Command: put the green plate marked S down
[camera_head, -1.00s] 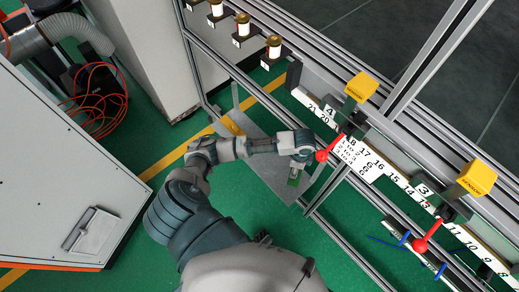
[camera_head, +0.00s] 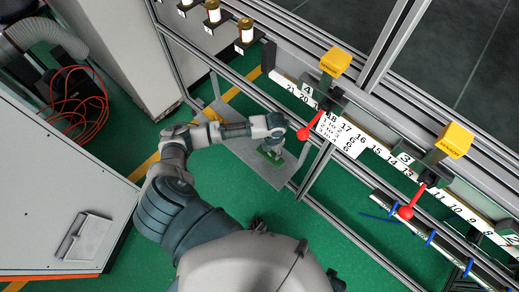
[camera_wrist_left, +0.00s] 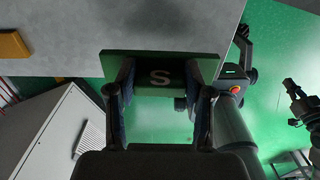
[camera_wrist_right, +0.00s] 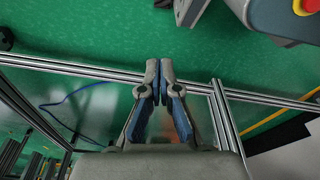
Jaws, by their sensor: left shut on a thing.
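The green plate (camera_wrist_left: 160,66) shows in the left wrist view with a pale S on it. My left gripper (camera_wrist_left: 160,90) is shut on it, one finger on each side. In the head view the plate (camera_head: 270,154) is a small green piece at the end of my left arm, over the grey metal shelf (camera_head: 262,173). The left gripper (camera_head: 274,146) is mostly hidden by the wrist there. I cannot tell whether the plate touches the shelf. My right gripper (camera_wrist_right: 161,82) has its fingertips together with nothing between them, above the green floor in the right wrist view.
An aluminium frame with a numbered strip (camera_head: 375,151), yellow sensor boxes (camera_head: 335,63) and red-knobbed levers (camera_head: 405,212) runs along the right. Spools (camera_head: 246,31) stand at the top. A pale cabinet (camera_head: 60,200) stands left. The green floor (camera_head: 250,205) is open between.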

